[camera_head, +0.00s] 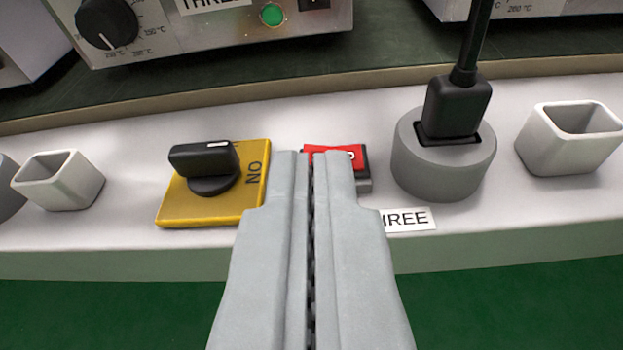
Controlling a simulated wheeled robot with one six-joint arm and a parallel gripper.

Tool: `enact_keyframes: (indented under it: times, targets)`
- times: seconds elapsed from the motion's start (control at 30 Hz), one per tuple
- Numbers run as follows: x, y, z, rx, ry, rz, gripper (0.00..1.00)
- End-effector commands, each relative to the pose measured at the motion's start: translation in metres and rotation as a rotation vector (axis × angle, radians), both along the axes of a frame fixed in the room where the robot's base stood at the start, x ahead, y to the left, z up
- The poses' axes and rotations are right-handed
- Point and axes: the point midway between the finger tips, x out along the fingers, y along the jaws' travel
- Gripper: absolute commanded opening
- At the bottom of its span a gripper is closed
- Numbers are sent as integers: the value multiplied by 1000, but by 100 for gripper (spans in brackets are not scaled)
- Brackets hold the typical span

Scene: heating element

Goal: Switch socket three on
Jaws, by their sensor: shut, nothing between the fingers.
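My gripper (312,160) is shut and empty, in the lower middle of the view. Its fingertips are at the red rocker switch (350,155), covering its left part and some of its black housing; I cannot tell whether they touch it. A white label (413,218) reading "HREE", its start hidden by my gripper, is on the panel's front edge. The round grey socket (443,170) is right of the switch, with a black plug (455,108) in it and its cable rising. Which way the rocker is tilted is not clear.
A yellow plate (205,208) with a black rotary knob (205,165), marked "NO" upside down or "ON", lies left of my gripper. White square holders stand at left (58,182) and right (570,140). Metal heater boxes (215,30) stand behind the white panel (120,235).

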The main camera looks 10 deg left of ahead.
Motion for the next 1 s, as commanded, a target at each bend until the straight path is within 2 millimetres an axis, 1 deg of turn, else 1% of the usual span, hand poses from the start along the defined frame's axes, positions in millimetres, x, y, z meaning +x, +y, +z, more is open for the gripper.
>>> enact_keyframes:
  times: [0.1, 0.47, 0.6, 0.7, 0.83, 1.0]
  targets:
    - [20, 1, -6, 0, 0, 0, 0]
    - [79, 2, -20, 0, -1, 0, 0]
    - [78, 5, -41, 0, 2, 0, 0]
    - [78, 6, -50, 0, 1, 0, 0]
    - [78, 7, -58, 0, 1, 0, 0]
    - [78, 7, -60, 0, 0, 0, 0]
